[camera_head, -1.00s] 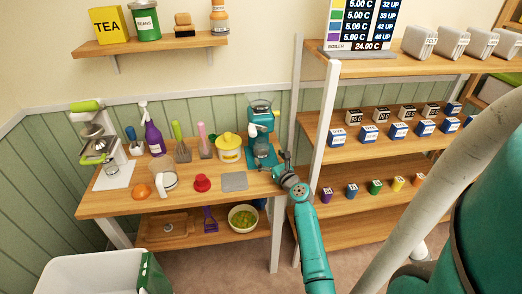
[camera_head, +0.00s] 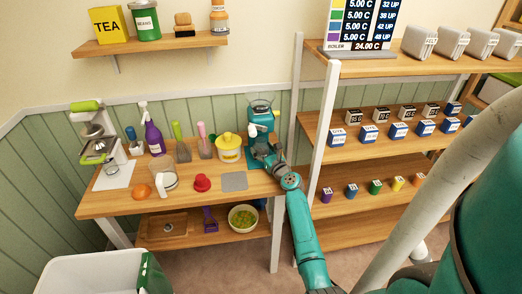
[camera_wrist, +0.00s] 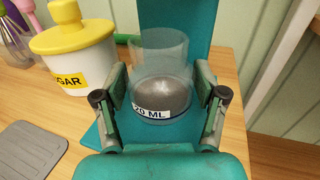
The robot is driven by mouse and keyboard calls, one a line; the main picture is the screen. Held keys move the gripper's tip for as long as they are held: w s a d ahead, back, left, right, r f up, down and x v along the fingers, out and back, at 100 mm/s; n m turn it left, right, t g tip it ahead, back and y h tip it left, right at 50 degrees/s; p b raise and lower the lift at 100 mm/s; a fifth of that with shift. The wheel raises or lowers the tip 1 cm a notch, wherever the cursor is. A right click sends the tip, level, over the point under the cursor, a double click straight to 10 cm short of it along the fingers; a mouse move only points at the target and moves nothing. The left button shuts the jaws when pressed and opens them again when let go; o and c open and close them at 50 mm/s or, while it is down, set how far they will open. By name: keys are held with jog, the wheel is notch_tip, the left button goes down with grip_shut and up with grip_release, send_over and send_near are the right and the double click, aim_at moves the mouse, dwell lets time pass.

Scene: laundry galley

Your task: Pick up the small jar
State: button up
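The small jar (camera_wrist: 160,60) is a clear glass with a "20 ML" label, standing upright on the teal base of a teal machine (camera_wrist: 205,30). In the wrist view it stands between the two fingers of my gripper (camera_wrist: 163,108), which are open on either side with small gaps showing. In the head view my gripper (camera_head: 265,152) reaches the front of the teal machine (camera_head: 260,115) at the right end of the wooden table, and the arm hides the jar there.
A white sugar pot with a yellow lid (camera_wrist: 80,50) stands close left of my gripper. A grey mat (camera_wrist: 30,150) lies on the table. A shelf post (camera_head: 323,140) rises just right of my arm. Utensils and a purple bottle (camera_head: 154,138) stand further left.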

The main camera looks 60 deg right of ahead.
aim_at(264, 143)
jog(key=shift+r, duration=0.1)
jog(key=shift+r, duration=0.75)
jog(key=shift+s+a+r, duration=0.1)
jog(key=shift+s+r, duration=0.1)
jog(key=shift+r, duration=0.75)
jog(key=v, duration=1.7)
jog(key=shift+s, duration=0.25)
jog(key=w+a+r, duration=0.3)
jog(key=w+a, duration=0.1)
jog(key=w, duration=0.4)
jog(key=w+a+r, duration=0.3)
jog(key=w+a, duration=0.1)
jog(key=w, duration=0.5)
jog(key=shift+s+a+f, duration=0.1)
jog(key=shift+f, duration=2.35)
jog(key=shift+s+a+f, duration=0.1)
jog(key=shift+f, duration=2.35)
jog(key=shift+f, duration=0.15)
